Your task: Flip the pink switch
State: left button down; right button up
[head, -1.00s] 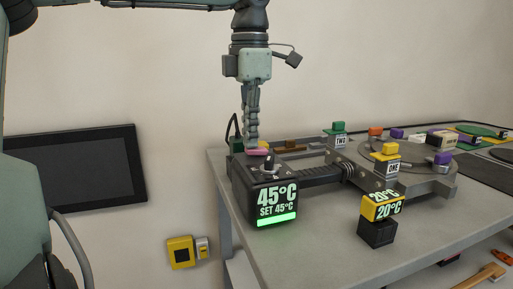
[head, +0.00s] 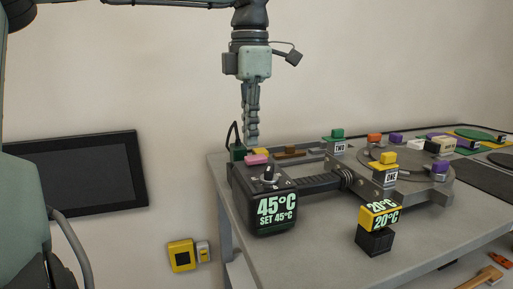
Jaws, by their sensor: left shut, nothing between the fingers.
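The pink switch (head: 256,159) sits on top of the black control box (head: 272,209) at the left end of the cart, behind a dark knob (head: 269,174). The box display reads 45°C and SET 45°C, with no green bar lit below it. My left gripper (head: 252,140) points straight down just above and behind the pink switch. Its fingers are closed together and empty, and the tips look slightly apart from the switch. The right gripper is not in view.
A green block (head: 238,153) and a yellow block (head: 261,152) stand close to the switch. The grey cart top (head: 310,225) between is clear. A dark wall screen (head: 75,172) hangs at left.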

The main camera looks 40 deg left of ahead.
aim_at(250, 157)
pick_arm(q)
jog(key=shift+r, duration=2.05)
